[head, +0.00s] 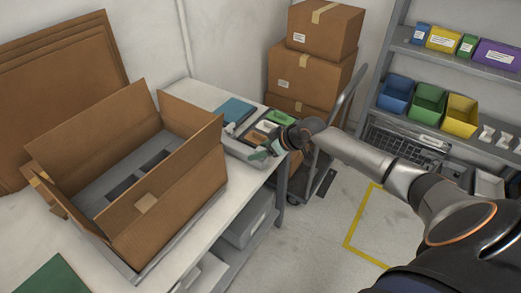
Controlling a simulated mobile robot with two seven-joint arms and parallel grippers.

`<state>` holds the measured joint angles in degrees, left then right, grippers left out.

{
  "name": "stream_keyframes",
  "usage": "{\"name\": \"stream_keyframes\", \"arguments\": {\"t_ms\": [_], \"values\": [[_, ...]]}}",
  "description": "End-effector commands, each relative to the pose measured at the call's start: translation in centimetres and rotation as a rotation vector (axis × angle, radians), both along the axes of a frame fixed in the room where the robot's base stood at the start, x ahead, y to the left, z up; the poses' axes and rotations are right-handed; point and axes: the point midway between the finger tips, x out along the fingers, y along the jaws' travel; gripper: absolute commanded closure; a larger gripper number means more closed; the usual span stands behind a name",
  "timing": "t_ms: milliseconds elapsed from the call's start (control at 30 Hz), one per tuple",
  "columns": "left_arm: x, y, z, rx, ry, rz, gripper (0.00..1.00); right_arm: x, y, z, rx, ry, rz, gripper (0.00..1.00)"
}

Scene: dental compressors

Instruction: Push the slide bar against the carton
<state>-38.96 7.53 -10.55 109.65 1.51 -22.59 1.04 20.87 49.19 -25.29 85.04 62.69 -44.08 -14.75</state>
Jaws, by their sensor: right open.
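The open carton (176,212) stands on the white table at left, flaps up, with grey lining and dark recesses inside. A grey edge (182,235) runs along the foot of its near right side; I cannot tell whether this is the slide bar or a plate under the carton. No other slide bar can be made out. My right gripper (263,152) is open at the far right end of the table, beside a grey tray and well apart from the carton. A small teal piece shows at its fingertips; I cannot tell what it is. My left gripper is out of view.
A grey tray (236,147) with small coloured bins and a teal folder (235,110) lie at the table's far end. Stacked boxes (312,72) stand on a hand truck behind. A shelf with coloured bins (428,103) is at right. A green mat (55,279) lies at front left.

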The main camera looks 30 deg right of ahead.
Motion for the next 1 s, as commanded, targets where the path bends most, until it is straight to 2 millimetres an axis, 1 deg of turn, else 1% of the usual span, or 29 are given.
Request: {"name": "stream_keyframes", "arguments": {"t_ms": [100,667,700,1000], "values": [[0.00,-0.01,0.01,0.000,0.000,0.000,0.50,-0.01,0.00,0.02,0.000,0.000,0.000,0.35],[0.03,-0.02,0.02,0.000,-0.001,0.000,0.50,-0.03,-0.01,0.04,0.001,0.000,-0.001,0.98],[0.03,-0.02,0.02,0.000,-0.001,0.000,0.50,-0.03,-0.01,0.04,0.001,0.000,-0.001,1.00],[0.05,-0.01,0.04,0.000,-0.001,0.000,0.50,-0.03,-0.02,0.04,0.001,0.000,-0.001,1.00]]}}
